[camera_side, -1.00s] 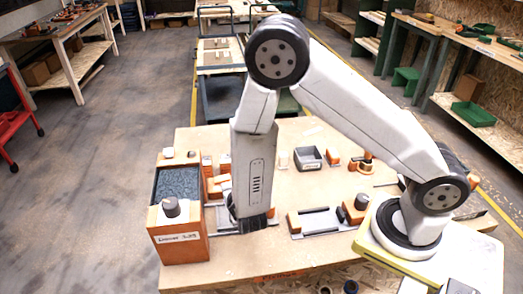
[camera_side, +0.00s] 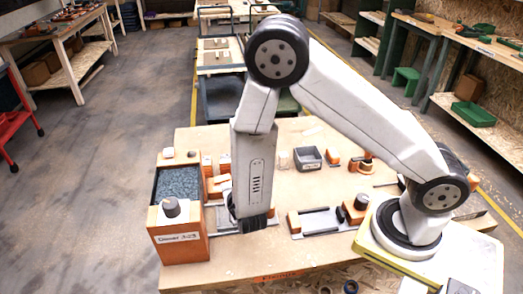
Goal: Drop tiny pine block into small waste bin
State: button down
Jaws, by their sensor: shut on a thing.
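My gripper (camera_side: 253,223) points down low over the front left of the wooden table, right of the orange box. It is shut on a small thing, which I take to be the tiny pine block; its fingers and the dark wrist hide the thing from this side. A small open grey container with a pale label, which looks like the small waste bin (camera_side: 308,158), stands farther back on the table, to the right of my gripper and apart from it.
An orange box (camera_side: 180,248) with dark grey fill and a grey knob stands at the table's left edge. Orange and pale blocks (camera_side: 217,184) lie behind my gripper. A grey flat fixture (camera_side: 320,221) with orange ends lies to its right.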

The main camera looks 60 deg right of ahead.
jog(key=shift+d, duration=0.1)
jog(key=d+m+g+h, duration=0.1)
jog(key=d+m+g, duration=0.1)
jog(key=d, duration=0.3)
jog(key=w+d+m+g+h, duration=0.1)
jog(key=d+m+g+h, duration=0.1)
jog(key=d, duration=0.3)
jog(key=w+d+m+g+h, duration=0.1)
jog(key=d+m+g+h, duration=0.1)
jog(key=d, duration=0.4)
jog(key=shift+w+d+r+m+g, duration=0.1)
jog(key=shift+w+r+m+g, duration=0.2)
jog(key=shift+m+g, duration=0.45)
jog(key=s+d+m+g, duration=0.3)
jog(key=d+m+g, duration=0.2)
jog(key=d, duration=0.5)
jog(key=m+g+y, duration=0.2)
jog(key=m+g, duration=0.4)
send_over(308, 159)
jog(key=a, duration=0.1)
jog(key=shift+s+f+n, duration=0.1)
jog(key=shift+f+n, duration=0.15)
jog(key=shift+f, duration=0.2)
jog(key=shift+f, duration=0.2)
jog(key=shift+a+f, duration=0.1)
jog(key=shift+f, duration=2.7)
